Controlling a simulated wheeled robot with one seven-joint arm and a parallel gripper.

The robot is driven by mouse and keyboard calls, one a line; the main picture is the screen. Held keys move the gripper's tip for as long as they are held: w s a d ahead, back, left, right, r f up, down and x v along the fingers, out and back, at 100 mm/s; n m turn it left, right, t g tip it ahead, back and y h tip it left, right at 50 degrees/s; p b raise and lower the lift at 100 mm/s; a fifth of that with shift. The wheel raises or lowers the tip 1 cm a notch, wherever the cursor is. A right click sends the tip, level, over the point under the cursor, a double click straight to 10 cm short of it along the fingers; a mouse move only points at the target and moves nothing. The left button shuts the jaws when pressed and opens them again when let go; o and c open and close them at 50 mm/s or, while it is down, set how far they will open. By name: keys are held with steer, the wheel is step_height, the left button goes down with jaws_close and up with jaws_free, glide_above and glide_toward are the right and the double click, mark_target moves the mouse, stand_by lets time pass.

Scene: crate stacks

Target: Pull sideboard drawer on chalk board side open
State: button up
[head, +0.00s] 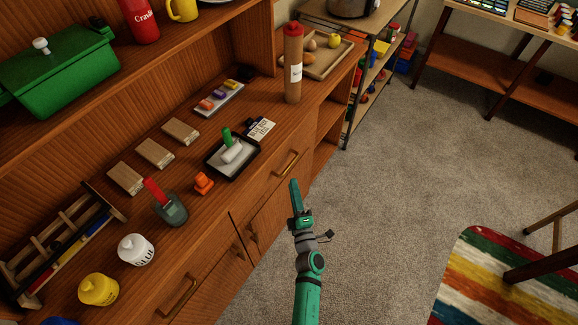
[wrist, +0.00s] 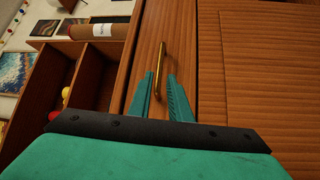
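The wooden sideboard (head: 215,205) runs along the left in the head view. Its right drawer (head: 268,178) has a brass bar handle (head: 290,163), and its left drawer has another brass handle (head: 180,297). Both drawers look shut. My gripper (head: 294,184) is in front of the right drawer, just below its handle in the picture. In the wrist view my gripper (wrist: 160,92) has its two green fingers apart, with the lower end of the brass handle (wrist: 162,65) showing between them. Contact cannot be told. I cannot make out a chalk board.
The sideboard top holds a black paint tray (head: 233,165), a glue bottle (head: 136,249), a yellow jar (head: 98,289) and wooden blocks. Lower doors (head: 258,225) sit under the drawers. Carpet (head: 390,190) is clear to the right, up to a striped rug (head: 490,275).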

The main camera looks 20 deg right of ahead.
mark_target(289, 166)
steer(key=w, duration=0.6)
steer(key=w+d+r, duration=0.1)
steer(key=w, duration=0.2)
steer(key=shift+d+r, duration=0.1)
jaws_close()
